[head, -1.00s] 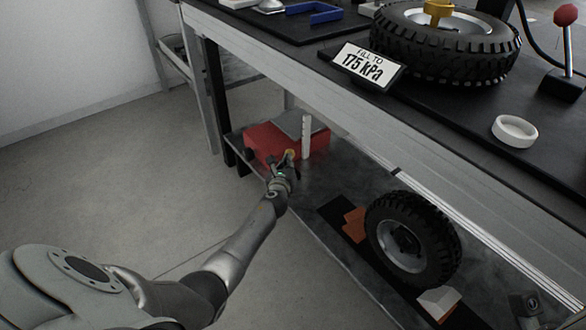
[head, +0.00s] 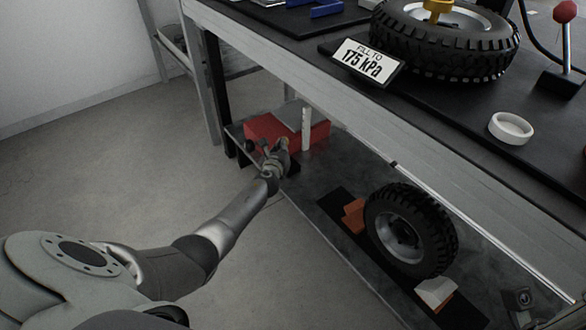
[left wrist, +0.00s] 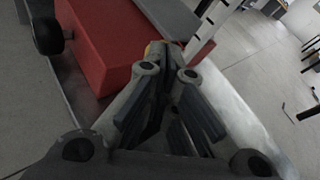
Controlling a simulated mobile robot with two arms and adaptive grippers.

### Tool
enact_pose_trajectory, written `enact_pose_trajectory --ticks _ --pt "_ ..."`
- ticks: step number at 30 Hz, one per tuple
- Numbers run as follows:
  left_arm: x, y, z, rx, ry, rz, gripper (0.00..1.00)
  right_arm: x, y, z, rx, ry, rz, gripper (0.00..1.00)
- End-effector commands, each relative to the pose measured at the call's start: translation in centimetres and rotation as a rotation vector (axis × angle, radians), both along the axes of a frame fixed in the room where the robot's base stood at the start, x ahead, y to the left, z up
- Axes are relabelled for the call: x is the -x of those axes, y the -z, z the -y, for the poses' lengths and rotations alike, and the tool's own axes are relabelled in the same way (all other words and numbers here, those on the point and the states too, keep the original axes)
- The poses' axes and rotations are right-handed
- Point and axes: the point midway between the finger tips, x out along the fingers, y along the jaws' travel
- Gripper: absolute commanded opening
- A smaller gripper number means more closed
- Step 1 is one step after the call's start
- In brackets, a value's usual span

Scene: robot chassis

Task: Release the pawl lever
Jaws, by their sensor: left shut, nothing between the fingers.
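A red box-shaped unit (head: 262,133) stands on the lower shelf in the head view, with a grey plate (head: 290,117) on top and a white upright bar (head: 306,128). In the left wrist view the red body (left wrist: 105,45) is close ahead, with the slotted white bar (left wrist: 214,25) to the right and a black knob (left wrist: 47,36) at the left. My left gripper (head: 279,147) is at the unit's near side, shut and empty. No pawl lever can be made out clearly.
A wheel (head: 410,232) stands on the lower shelf to the right, near orange blocks (head: 354,214) and a white-topped block (head: 435,292). The bench top (head: 420,115) overhangs the shelf. The floor at left is clear.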

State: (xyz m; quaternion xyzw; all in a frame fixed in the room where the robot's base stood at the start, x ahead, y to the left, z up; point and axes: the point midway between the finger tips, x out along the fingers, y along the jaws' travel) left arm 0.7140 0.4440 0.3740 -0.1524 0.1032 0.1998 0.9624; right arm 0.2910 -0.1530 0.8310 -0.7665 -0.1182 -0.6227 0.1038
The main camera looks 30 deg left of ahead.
Motion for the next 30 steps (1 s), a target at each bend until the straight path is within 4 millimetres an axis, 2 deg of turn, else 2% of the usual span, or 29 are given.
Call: enact_pose_trajectory --ticks 11,30 --pt "2.3 -0.6 0.8 -0.002 -0.003 0.002 0.0 0.0 0.0 0.0 0.0 0.0 0.0 0.0" --pt "9.6 -2.6 3.8 -0.001 0.002 -0.001 0.0 0.0 0.0 0.0 0.0 0.0 -0.001 0.0"
